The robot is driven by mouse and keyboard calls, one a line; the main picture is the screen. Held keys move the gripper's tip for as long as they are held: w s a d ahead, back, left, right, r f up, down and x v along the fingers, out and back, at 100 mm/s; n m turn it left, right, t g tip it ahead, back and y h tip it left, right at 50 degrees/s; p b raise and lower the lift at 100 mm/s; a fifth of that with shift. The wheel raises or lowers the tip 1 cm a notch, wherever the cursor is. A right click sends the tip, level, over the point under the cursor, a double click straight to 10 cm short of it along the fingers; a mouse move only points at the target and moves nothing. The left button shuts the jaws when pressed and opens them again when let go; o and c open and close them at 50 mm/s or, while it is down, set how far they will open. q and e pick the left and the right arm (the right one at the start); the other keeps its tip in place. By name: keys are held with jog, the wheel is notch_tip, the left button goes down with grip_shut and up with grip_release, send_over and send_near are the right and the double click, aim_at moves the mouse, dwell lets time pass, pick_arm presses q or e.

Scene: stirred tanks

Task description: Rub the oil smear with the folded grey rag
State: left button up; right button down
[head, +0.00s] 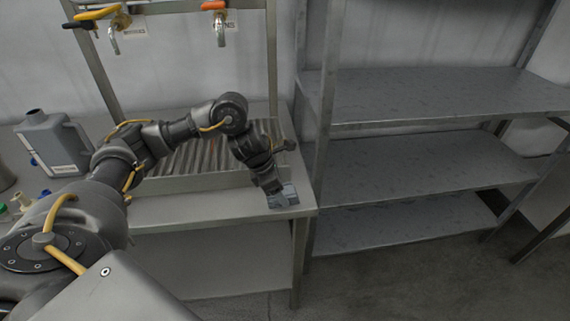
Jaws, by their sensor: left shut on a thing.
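My left gripper (272,188) reaches down over the front right corner of the pale bench (210,207). It is shut on the folded grey rag (284,197), which is at the bench top near its right edge. The gripper hides part of the rag. I cannot make out the oil smear; it may be hidden under the rag or gripper. My right gripper is not in view.
A ribbed drain grate (190,158) is set in the bench behind my left arm. A grey jug (55,143) and small bottles stand at the left. Two taps hang above. A metal shelf rack (420,160) with bare shelves stands close to the right.

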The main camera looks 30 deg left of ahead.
pick_arm(q)
notch_tip(320, 180, up, 5)
jog(key=p, duration=0.3)
jog(key=shift+p, duration=0.3)
notch_tip(320, 180, up, 2)
jog(key=shift+w+p, duration=0.1)
jog(key=shift+p, duration=0.9)
jog(key=shift+r+p, duration=0.45)
jog(key=shift+r, duration=0.1)
